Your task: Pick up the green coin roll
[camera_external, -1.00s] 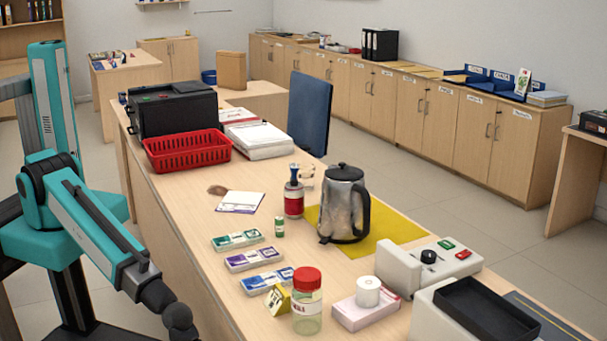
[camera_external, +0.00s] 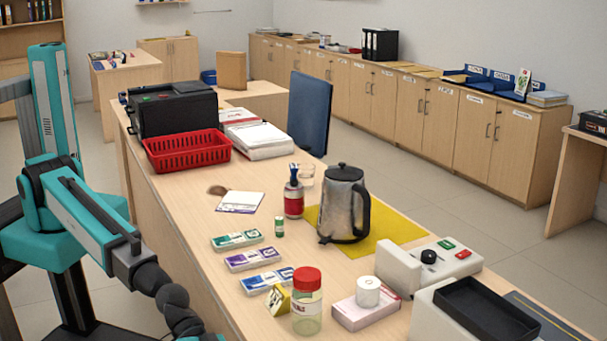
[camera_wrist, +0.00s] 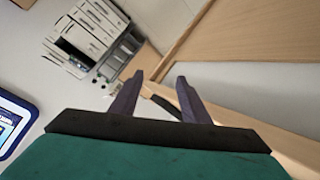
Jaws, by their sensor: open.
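The green coin roll (camera_external: 279,227) is a small upright cylinder with a pale band. It stands on the wooden counter between the red-labelled bottle (camera_external: 294,198) and the green-and-white box (camera_external: 237,240). In the external view my arm is at the lower left, beside the counter, and its end runs out of the bottom of the picture. In the wrist view my gripper (camera_wrist: 160,88) is open, with nothing between its two dark fingers. The coin roll does not show in the wrist view.
A steel jug (camera_external: 343,205) stands on a yellow mat (camera_external: 397,228) right of the coin roll. Purple (camera_external: 253,259) and blue (camera_external: 268,281) boxes and a red-lidded jar (camera_external: 307,302) stand nearer. A red basket (camera_external: 187,150) is farther back. Bare counter lies left of the boxes.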

